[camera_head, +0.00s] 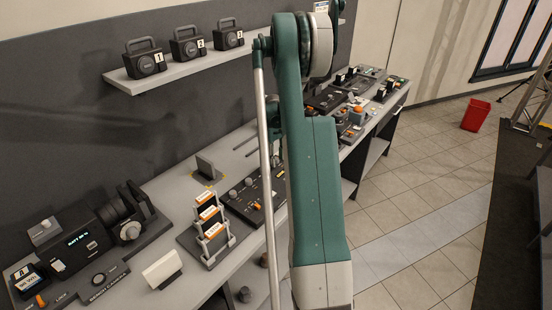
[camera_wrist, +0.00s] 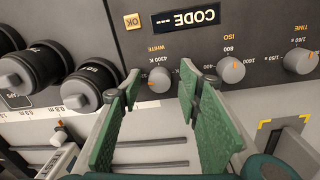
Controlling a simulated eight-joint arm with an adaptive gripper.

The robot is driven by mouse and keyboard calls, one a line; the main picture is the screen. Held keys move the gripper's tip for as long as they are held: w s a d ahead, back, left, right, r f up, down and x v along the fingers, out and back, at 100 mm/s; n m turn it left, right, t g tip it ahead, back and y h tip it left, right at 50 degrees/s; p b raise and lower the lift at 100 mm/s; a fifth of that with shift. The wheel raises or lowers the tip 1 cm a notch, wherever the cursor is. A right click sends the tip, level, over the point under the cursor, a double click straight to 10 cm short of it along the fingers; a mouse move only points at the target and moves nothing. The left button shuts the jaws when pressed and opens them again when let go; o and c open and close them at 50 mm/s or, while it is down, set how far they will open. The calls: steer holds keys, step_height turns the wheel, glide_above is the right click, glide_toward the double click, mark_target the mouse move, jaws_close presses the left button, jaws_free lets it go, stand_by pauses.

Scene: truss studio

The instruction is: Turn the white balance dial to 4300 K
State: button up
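The white balance dial (camera_wrist: 158,81) is a grey knob with an orange mark on a dark panel, in the wrist view. "WHITE" and "4300 K" are printed upside down beside it. The exact setting of its mark is too small to tell. My gripper (camera_wrist: 160,84) is open, with its two green-padded fingers on either side of the dial and visible gaps to it. I cannot tell how deep the tips reach along the knob.
The ISO dial (camera_wrist: 231,70) stands close to the right finger, with the time dial (camera_wrist: 300,61) further right. A "CODE ---" display (camera_wrist: 184,14) and an orange OK button (camera_wrist: 132,21) lie above. Black lenses (camera_wrist: 80,93) stand left. A red bin (camera_head: 475,115) is on the floor.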

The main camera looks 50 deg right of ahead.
steer(key=shift+c, duration=0.3)
steer(key=c, duration=0.8)
steer(key=shift+m+b, duration=0.45)
steer(key=shift+m, duration=0.05)
steer(key=m+b, duration=0.1)
steer(key=m, duration=0.1)
steer(key=shift+f+m+b, duration=0.1)
steer(key=shift+m+b, duration=0.3)
steer(key=m+b, duration=0.1)
steer(key=m, duration=0.2)
steer(key=shift+w+m+b, duration=0.1)
steer(key=shift+m+b, duration=0.2)
steer(key=shift+b, duration=0.1)
steer(key=m+b, duration=0.1)
steer(key=m, duration=0.3)
steer(key=shift+m+b, duration=0.3)
steer(key=shift+b, duration=0.05)
steer(key=shift+m+y+b, duration=0.3)
steer(key=shift+m+b, duration=0.2)
steer(key=shift+m, duration=1.4)
steer(key=shift+c, duration=0.3)
